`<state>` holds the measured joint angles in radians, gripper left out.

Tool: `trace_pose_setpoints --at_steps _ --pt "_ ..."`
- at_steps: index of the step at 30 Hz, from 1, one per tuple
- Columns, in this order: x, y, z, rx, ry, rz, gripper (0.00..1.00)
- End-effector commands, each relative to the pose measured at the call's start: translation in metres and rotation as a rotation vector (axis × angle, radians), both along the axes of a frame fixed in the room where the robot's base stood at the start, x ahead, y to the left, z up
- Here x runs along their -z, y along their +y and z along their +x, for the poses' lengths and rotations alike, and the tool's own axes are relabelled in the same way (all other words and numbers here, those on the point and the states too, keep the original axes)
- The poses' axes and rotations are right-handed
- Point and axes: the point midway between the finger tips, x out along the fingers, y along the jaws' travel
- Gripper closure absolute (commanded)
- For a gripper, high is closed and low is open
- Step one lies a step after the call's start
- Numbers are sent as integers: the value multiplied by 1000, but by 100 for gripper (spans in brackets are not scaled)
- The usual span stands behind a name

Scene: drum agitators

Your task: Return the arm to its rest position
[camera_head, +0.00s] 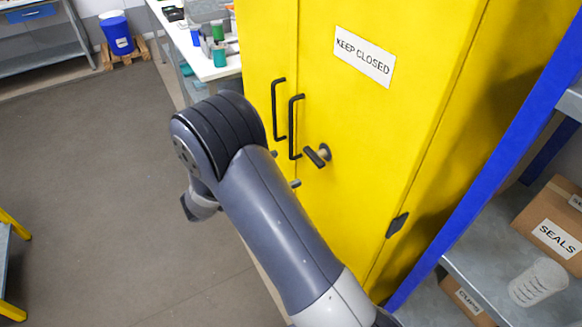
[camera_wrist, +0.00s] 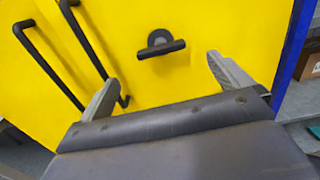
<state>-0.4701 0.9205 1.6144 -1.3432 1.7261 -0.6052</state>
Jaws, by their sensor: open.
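My arm (camera_head: 278,225) reaches up from the bottom of the head view and bends at a dark elbow in front of a yellow cabinet (camera_head: 370,130). The gripper end is mostly hidden behind the arm in that view. In the wrist view my gripper (camera_wrist: 160,82) is open, with its two fingers well apart and nothing between them. Past the fingers are the cabinet's dark latch handle (camera_wrist: 161,45) and two long black pull handles. The latch handle also shows in the head view (camera_head: 317,155). I cannot tell how far the fingertips are from the door.
The cabinet doors look shut, with a "KEEP CLOSED" sign (camera_head: 364,56). A blue-framed shelf with a SEALS box (camera_head: 556,238) and a clear container (camera_head: 538,282) stands at right. A white bench (camera_head: 186,42) stands behind. The grey floor (camera_head: 90,190) at left is largely clear.

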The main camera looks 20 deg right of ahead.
Motion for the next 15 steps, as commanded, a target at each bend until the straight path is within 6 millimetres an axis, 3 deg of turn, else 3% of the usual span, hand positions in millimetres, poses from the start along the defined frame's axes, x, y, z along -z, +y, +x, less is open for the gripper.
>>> trace_pose_setpoints --at_steps 11,15 --pt "-1 3 -1 1 0 0 2" --pt "-1 -5 1 2 0 -1 2"
